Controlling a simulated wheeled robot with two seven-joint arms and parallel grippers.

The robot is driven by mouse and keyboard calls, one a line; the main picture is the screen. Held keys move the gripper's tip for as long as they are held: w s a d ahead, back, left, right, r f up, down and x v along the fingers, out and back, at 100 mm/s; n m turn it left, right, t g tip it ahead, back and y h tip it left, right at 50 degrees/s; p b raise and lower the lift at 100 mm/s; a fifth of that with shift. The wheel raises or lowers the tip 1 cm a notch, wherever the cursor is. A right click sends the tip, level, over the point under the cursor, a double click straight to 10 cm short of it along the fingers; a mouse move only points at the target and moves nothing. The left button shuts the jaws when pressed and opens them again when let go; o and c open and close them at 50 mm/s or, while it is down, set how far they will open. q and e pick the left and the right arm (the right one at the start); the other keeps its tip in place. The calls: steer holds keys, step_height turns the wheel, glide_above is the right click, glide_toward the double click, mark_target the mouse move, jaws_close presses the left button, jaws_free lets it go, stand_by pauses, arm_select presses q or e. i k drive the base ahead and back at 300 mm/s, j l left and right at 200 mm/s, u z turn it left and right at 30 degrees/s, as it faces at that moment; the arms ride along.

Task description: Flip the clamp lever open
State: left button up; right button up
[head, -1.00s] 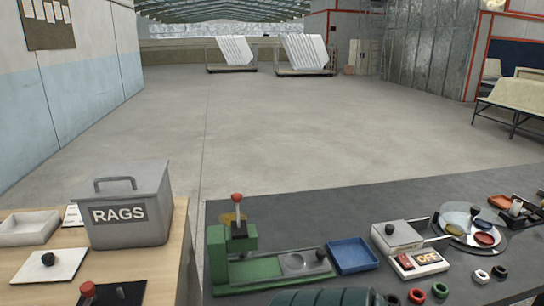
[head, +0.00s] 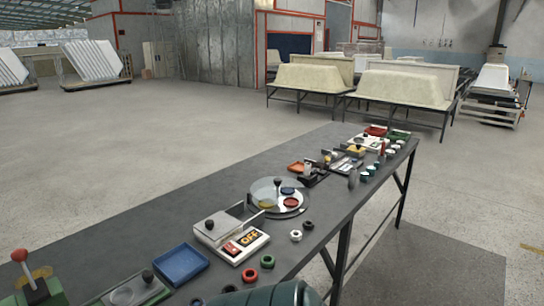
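A green clamp-like fixture (head: 35,292) stands at the bottom left corner, partly cut off by the picture edge. Its lever with a red ball knob (head: 20,256) points up, leaning slightly left. A yellowish part (head: 40,272) shows behind the lever. A small dark device (head: 313,174) sits farther along the bench; I cannot tell whether it is also a clamp. Neither of my grippers is in view.
The long dark bench (head: 190,228) carries a blue tray (head: 180,264), an ON/OFF switch box (head: 240,244), a round plate with coloured discs (head: 262,190), and small rings (head: 268,261). Open floor lies behind it. Pale tub shells (head: 405,88) stand on racks beyond.

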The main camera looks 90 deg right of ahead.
mark_target(328, 159)
steer(key=z, duration=3.2)
steer(key=i+l+z, duration=0.3)
steer(key=i+l, duration=0.15)
steer(key=i+l+z, duration=0.25)
steer(key=i+l, duration=0.2)
steer(key=i+l+z, duration=0.3)
steer(key=i, duration=0.25)
